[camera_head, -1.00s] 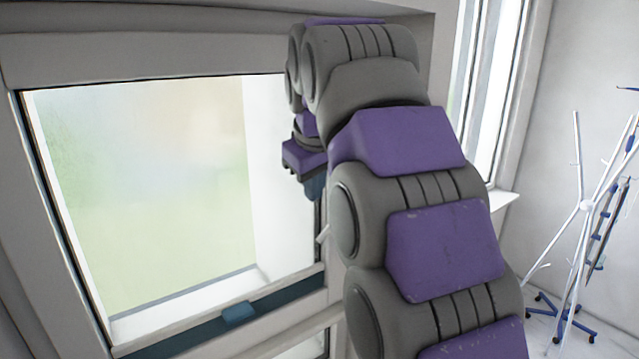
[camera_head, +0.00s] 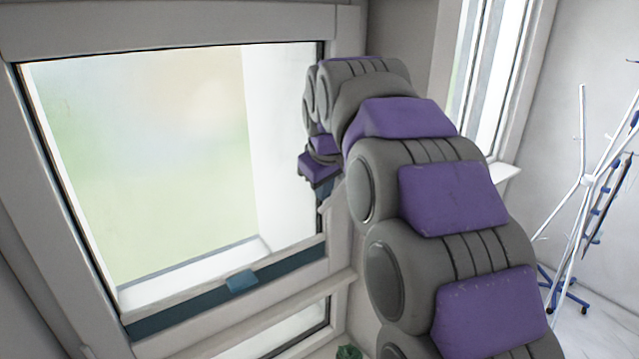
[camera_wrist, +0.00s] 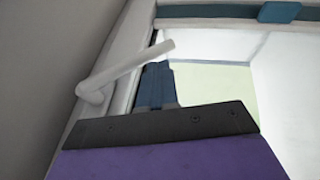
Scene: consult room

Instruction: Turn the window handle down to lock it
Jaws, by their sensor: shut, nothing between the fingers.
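The white window handle (camera_wrist: 128,70) shows in the wrist view. Its round base sits on the white frame at the left, and its lever slants up and right in the picture, across the frame's edge toward the glass. My gripper (camera_wrist: 156,68) is shut and empty. Its blue fingers are just beside the lever's free end; I cannot tell whether they touch. In the head view my gripper (camera_head: 322,188) is by the right side of the window (camera_head: 150,150), and a small white part of the handle (camera_head: 326,204) shows below it. My arm hides the rest.
A blue clip (camera_head: 241,281) sits on the window's lower rail, with a lower pane beneath. A green plant (camera_head: 349,352) shows at the bottom.

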